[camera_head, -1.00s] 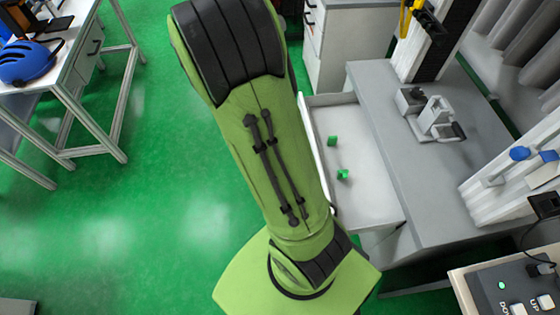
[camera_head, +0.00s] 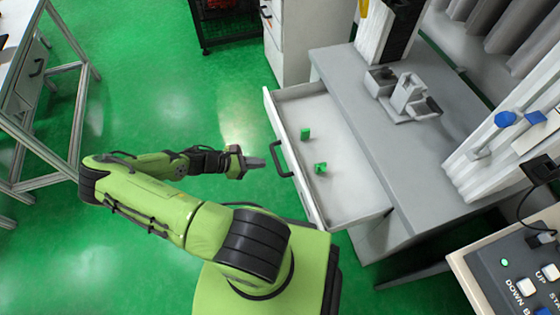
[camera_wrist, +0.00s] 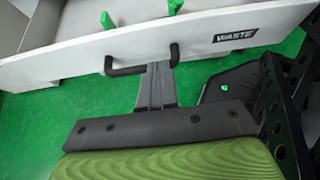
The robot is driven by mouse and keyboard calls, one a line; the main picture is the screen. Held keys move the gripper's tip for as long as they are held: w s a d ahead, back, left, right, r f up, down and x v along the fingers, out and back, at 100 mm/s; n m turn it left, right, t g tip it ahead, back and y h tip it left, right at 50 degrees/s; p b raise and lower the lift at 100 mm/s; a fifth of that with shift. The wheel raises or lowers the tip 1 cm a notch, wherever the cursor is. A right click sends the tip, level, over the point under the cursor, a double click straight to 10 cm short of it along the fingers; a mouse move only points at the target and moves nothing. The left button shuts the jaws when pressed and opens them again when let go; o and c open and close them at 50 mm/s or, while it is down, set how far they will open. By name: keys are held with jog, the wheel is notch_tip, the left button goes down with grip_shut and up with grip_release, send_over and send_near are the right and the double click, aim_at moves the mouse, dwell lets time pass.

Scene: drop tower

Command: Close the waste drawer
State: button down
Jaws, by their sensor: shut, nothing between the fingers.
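The waste drawer (camera_head: 347,192) stands pulled out from the grey bench, with two green pieces lying inside it. Its front panel carries a dark handle (camera_head: 281,158) and, in the wrist view, a "WASTE" label (camera_wrist: 235,35). My gripper (camera_head: 262,163) is shut and empty, just in front of the drawer front and close to the handle. In the wrist view the fingers (camera_wrist: 158,70) point at the middle of the dark handle (camera_wrist: 125,71) and overlap it in the picture. I cannot tell whether they touch it.
The grey bench (camera_head: 375,125) carries a grey fixture (camera_head: 408,98). A white cabinet (camera_head: 290,50) stands behind it, and a control box with buttons (camera_head: 515,265) is at lower right. Green floor (camera_head: 150,85) is free left of the drawer.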

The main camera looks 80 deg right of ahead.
aim_at(292, 161)
jog(key=x, duration=0.2)
jog(key=b+x, duration=0.1)
jog(key=x, duration=0.2)
jog(key=r+b+x, duration=0.1)
jog(key=x, duration=0.2)
jog(key=shift+s+d, duration=0.15)
jog(key=shift+s, duration=0.25)
jog(key=shift+s+d+r, duration=0.1)
jog(key=shift+s+d, duration=0.15)
jog(key=shift+s, duration=0.2)
